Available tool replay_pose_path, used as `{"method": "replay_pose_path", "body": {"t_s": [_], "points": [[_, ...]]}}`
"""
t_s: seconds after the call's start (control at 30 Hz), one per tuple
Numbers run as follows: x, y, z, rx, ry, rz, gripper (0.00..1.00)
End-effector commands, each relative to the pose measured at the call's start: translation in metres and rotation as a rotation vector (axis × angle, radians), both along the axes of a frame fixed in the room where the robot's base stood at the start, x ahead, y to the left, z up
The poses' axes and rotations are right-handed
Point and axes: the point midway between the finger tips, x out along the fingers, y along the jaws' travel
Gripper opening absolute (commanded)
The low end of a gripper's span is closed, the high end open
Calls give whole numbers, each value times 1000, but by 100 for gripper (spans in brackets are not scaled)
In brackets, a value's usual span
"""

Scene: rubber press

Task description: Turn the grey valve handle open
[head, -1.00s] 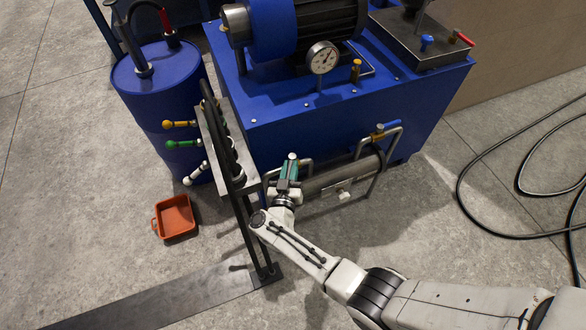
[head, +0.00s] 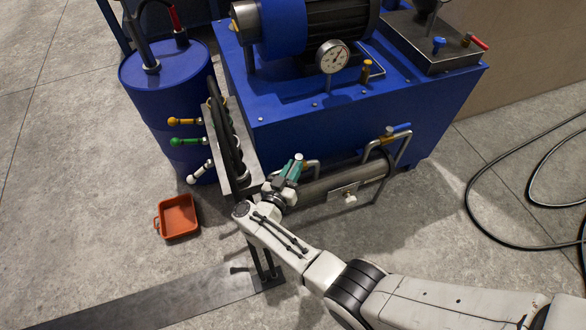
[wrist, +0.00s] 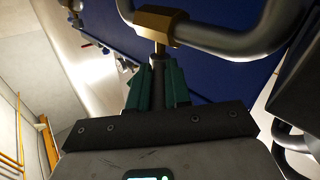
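The grey valve handle (wrist: 158,72) runs down from a brass valve body (wrist: 158,24) on a bent grey pipe (wrist: 235,40) in the wrist view. My gripper (wrist: 157,85) has its green fingers close on both sides of the handle and looks shut on it. In the head view my gripper (head: 287,172) is at the left end of the grey cylinder, in front of the blue tank. A light round tip (head: 298,157) shows just beyond the fingers. Most of the handle is hidden by the fingers there.
A second valve with a blue handle (head: 397,128) is to the right. The grey cylinder (head: 350,180) runs beside my gripper. Black hoses and a plate (head: 240,175) with coloured levers (head: 188,141) stand close at left. An orange bin (head: 178,216) lies on the floor.

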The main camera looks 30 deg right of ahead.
Motion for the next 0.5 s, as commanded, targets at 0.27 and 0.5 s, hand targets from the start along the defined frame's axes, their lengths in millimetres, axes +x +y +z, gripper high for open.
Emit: {"method": "replay_pose_path", "body": {"t_s": [0.27, 0.5], "points": [[0, 0, 0, -1, 0, 2, 43], [0, 1, 0, -1, 0, 2, 43]]}}
